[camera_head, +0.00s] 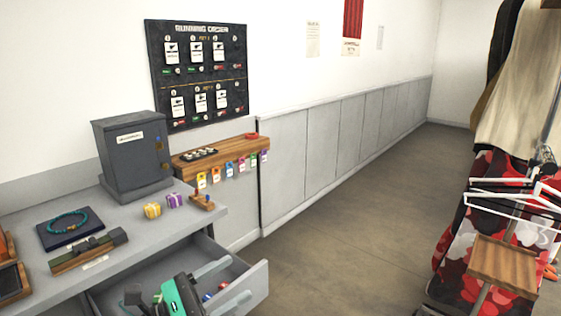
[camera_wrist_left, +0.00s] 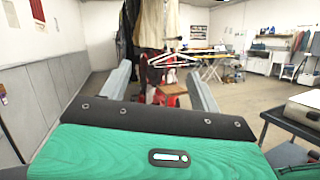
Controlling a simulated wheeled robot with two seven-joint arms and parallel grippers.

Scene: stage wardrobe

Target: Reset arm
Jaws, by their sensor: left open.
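My left gripper (camera_head: 238,278) comes in at the bottom of the head view, with a green body and two pale grey fingers. The fingers stand apart with nothing between them. The gripper shows in front of the open drawer (camera_head: 258,290) of the grey counter; I cannot tell its height above it. In the left wrist view the open fingers (camera_wrist_left: 160,80) point out over the room toward the clothes rack. My right gripper is in neither view.
A wooden key shelf (camera_head: 215,153) hangs on the wall. Clothes (camera_head: 515,100) hang at right. The middle floor (camera_head: 340,230) is clear.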

